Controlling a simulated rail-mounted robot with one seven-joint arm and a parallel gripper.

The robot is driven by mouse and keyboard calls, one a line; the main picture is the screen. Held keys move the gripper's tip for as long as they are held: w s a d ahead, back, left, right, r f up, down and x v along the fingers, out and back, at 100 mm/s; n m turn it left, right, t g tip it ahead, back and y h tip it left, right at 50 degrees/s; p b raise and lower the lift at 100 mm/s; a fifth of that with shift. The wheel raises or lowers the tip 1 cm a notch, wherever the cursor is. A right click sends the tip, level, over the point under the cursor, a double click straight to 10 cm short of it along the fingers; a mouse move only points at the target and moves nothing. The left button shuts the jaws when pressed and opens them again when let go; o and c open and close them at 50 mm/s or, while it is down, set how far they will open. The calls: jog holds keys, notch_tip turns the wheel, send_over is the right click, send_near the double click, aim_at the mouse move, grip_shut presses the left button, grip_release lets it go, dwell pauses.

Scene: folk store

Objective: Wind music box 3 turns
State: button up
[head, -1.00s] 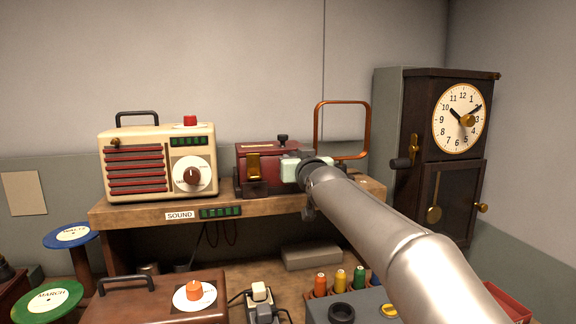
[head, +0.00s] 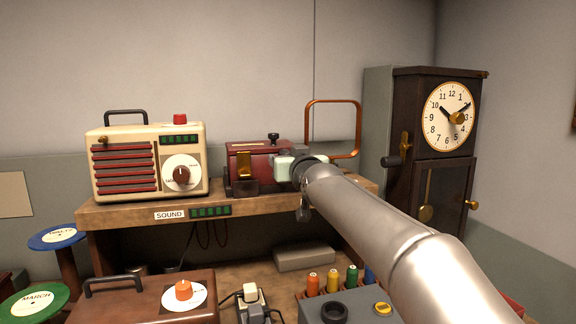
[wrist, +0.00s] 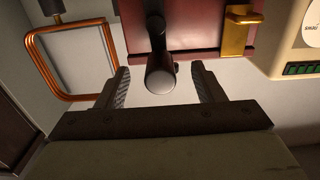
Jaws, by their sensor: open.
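The dark red music box (head: 243,158) stands on the wooden shelf, to the right of the cream radio. In the wrist view the red box (wrist: 190,25) is at the top. A dark crank with a rounded grey-ended handle (wrist: 161,76) sticks out between the two fingers of my gripper (wrist: 160,72). The fingers are open, with a gap on both sides of the handle.
The cream radio (head: 125,151) is close on the left. A copper-coloured frame (head: 307,125) stands behind the gripper. A tall dark clock (head: 440,165) is on the right. Several coloured spools (head: 332,281) and a brown box with an orange dial (head: 184,290) are below the shelf.

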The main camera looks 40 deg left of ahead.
jog(key=b+v, duration=0.6)
jog(key=v, duration=0.1)
dwell(0.4)
jog(key=shift+d, duration=0.1)
jog(key=w+d+f+m+g+h+p, duration=0.1)
jog(key=d+f+m+h+p, duration=0.15)
jog(key=d+f, duration=0.55)
jog(key=w+d+f+m+g+h+p, duration=0.1)
jog(key=d+f+h+p, duration=0.2)
jog(key=d, duration=0.9)
jog(key=w+d+f+m+h+p, duration=0.15)
jog(key=d+f+h, duration=0.4)
jog(key=d, duration=0.55)
jog(key=s+d+f+m+g+h+p, duration=0.1)
jog(key=s+d+f+g+p, duration=0.1)
jog(key=s+d+f, duration=0.4)
jog(key=s+d+f+m+g+h+p, duration=0.1)
jog(key=s+d+f+m+g+h, duration=0.15)
jog(key=d, duration=0.65)
jog(key=s+d+f+m+g+p, duration=0.1)
jog(key=s+d+f+g, duration=0.2)
jog(key=s, duration=0.5)
jog(key=s+d+f+m+g+p, duration=0.1)
jog(key=s+d+f+p, duration=0.15)
jog(key=s+d, duration=0.45)
notch_tip(320, 180, down, 22)
jog(key=s+b, duration=0.1)
jog(key=b, duration=1.9)
